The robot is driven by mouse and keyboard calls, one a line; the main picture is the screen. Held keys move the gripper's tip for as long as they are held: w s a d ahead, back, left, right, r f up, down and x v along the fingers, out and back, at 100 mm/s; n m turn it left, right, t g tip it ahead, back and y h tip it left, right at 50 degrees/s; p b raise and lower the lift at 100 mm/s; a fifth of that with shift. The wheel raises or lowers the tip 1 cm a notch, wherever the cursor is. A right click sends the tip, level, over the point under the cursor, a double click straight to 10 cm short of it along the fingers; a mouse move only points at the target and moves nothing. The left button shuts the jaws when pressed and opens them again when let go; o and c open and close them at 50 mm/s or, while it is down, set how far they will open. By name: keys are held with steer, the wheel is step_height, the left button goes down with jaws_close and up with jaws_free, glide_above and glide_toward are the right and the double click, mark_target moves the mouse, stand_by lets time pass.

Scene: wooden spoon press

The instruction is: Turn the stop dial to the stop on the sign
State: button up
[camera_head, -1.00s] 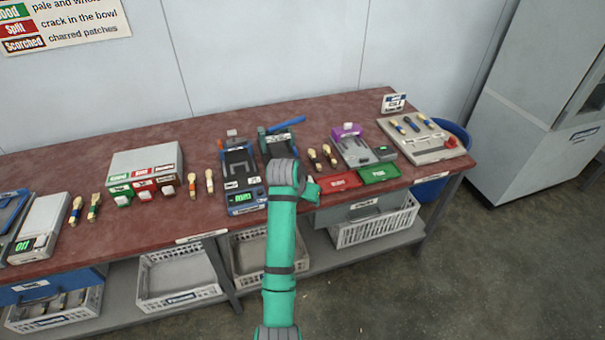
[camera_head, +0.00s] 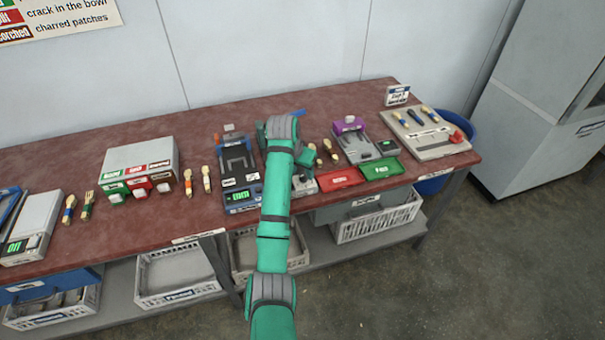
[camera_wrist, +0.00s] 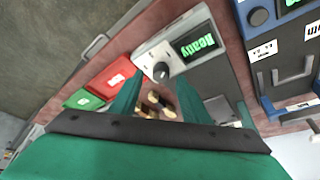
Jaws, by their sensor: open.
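A dark round dial (camera_wrist: 161,72) sits on a pale control box with a lit green "Ready" display (camera_wrist: 198,43) in the wrist view. I cannot read a dial label. The box shows partly behind my arm in the head view (camera_head: 305,184). My gripper (camera_wrist: 158,100) is open and empty, its green fingers apart, with the dial just beyond the tips. My arm hides most of the teal press behind it in the head view. A small sign (camera_head: 397,95) stands at the table's back right; its text is too small to read.
A blue press (camera_head: 238,165) with its own knob (camera_wrist: 258,17) stands to the left. Red (camera_head: 339,177) and green (camera_head: 380,168) trays lie to the right, near a purple-topped press (camera_head: 348,125). Wooden spoons (camera_wrist: 160,103) lie near the box. Crates sit on the shelf below.

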mark_target(304, 177)
steer(key=shift+x, duration=1.4)
steer(key=shift+w, duration=0.1)
steer(key=c, duration=1)
